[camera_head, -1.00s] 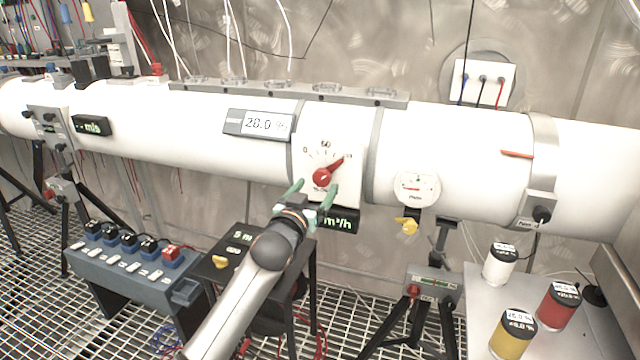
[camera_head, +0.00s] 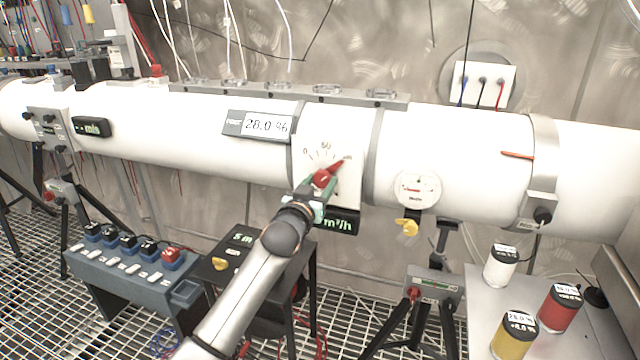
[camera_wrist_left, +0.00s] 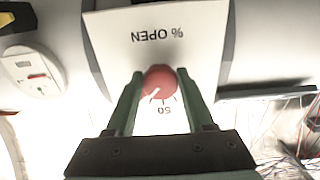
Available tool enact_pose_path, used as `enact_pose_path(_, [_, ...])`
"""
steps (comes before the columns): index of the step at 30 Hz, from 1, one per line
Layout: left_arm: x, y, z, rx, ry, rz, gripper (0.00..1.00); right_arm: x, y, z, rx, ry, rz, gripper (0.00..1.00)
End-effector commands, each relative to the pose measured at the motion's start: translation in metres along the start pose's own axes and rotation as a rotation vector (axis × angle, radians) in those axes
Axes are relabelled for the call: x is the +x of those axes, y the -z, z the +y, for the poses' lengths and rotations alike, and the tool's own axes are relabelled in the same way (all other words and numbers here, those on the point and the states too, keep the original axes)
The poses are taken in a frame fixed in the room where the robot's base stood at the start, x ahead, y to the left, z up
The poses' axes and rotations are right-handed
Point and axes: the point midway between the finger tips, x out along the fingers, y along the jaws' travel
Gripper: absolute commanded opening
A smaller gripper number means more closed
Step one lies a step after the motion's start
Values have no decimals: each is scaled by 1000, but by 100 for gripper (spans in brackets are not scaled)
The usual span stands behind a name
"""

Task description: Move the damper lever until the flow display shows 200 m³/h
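The damper lever (camera_head: 322,179) is a red knob with a pointer on a white dial plate (camera_head: 349,190) on the duct. Its pointer aims up and right, toward the high end of the scale. The flow display (camera_head: 342,223) sits below the plate; only "m³/h" shows, and my left gripper hides its digits. My left gripper (camera_head: 318,186) is at the knob, its green fingers on either side. In the left wrist view the fingers (camera_wrist_left: 160,80) appear to touch both sides of the red knob (camera_wrist_left: 158,81). My right gripper is not in view.
A round gauge (camera_head: 417,188) with a yellow valve handle is to the right. A table (camera_head: 480,300) with several labelled jars stands at the lower right. A blue-grey switch box (camera_head: 130,275) and a black stand are at the lower left.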

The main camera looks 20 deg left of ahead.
Motion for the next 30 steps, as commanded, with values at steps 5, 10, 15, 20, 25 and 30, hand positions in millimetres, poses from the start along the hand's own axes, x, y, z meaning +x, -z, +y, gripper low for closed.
enact_pose_path(5, [0,0,0,0,-1,0,31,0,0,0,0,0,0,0])
enact_pose_path(10, [0,0,0,0,-1,0,12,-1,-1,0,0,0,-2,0])
enact_pose_path(15, [0,0,0,-1,-1,0,0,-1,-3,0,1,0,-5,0])
enact_pose_path(20, [0,2,2,-87,-1,-1,0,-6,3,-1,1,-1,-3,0])
enact_pose_path(25, [0,2,2,-212,0,-1,0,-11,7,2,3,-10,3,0])
enact_pose_path(30, [0,0,1,-230,0,1,0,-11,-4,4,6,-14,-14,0])
